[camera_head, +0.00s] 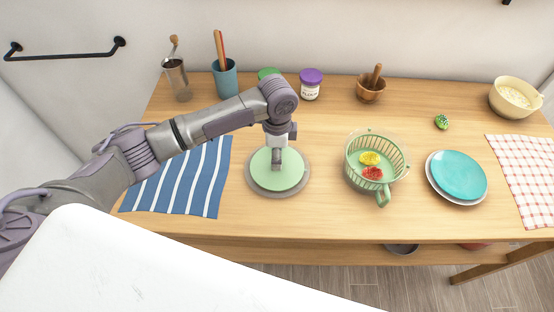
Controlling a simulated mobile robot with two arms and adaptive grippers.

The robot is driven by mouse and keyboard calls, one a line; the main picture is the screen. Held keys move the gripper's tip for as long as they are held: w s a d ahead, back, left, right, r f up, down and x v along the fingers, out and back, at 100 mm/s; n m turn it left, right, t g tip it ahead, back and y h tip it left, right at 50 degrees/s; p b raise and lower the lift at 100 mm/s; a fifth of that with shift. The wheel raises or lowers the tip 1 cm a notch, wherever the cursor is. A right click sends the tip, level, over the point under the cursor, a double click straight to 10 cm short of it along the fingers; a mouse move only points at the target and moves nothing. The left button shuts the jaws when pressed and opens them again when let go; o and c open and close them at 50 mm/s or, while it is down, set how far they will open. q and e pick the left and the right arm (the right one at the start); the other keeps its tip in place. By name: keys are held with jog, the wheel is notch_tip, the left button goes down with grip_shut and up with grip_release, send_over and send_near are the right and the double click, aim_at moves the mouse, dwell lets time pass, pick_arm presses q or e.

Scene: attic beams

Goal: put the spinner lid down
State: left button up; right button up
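The spinner lid (290,180) is a pale green disc over a grey round mat (250,190), left of the middle of the table. I cannot tell whether it rests on the mat or hangs just above it. My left gripper (277,162) points down at the lid's centre and hides any knob there. Whether its fingers are closed on the lid is not clear. The green spinner basket (384,188) stands to the right, uncovered, with a yellow piece (369,158) and a red piece (373,173) inside. My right gripper is not in view.
A blue striped cloth (205,185) lies left of the mat. A teal plate (459,175) and a checked cloth (530,170) lie at the right. A steel cup, a blue utensil cup, a purple-lidded jar (310,84) and a wooden mortar (370,90) line the back.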

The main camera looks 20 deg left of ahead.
pick_arm(q)
notch_tip(320, 180, up, 9)
jog(key=b, duration=0.1)
dwell(0.7)
